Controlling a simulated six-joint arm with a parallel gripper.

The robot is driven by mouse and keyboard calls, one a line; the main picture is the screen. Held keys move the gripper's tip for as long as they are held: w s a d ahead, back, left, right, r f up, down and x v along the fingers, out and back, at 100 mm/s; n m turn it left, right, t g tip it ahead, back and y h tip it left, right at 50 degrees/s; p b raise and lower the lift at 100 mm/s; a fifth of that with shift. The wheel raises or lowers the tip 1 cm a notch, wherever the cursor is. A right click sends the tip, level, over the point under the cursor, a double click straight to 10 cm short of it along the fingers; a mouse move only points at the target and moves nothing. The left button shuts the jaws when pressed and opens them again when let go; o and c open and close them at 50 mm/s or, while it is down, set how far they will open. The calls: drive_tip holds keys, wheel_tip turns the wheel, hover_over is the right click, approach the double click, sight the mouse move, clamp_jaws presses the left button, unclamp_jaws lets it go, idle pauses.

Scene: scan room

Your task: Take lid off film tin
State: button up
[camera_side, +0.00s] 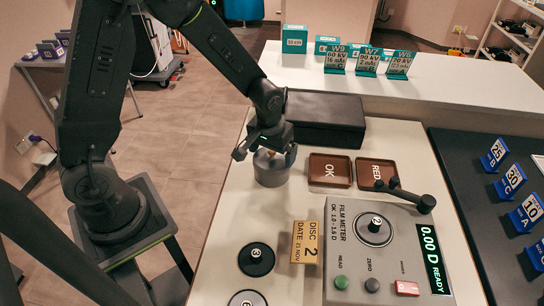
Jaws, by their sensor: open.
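The film tin (270,175) is a short grey metal cylinder standing upright on the pale worktop (220,215). My gripper (263,150) is right over it, pointing down, with open jaws around or just above its top. The gripper hides much of the tin's top, so I cannot tell the lid from the body clearly, nor whether the fingers touch it. A small tan or orange spot shows between the jaws at the top of the tin.
A black box (325,119) stands behind. The film meter (385,250) with its arm is in front right.

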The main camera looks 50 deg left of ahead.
drive_tip(key=c, duration=0.9)
drive_tip(key=shift+s, duration=0.1)
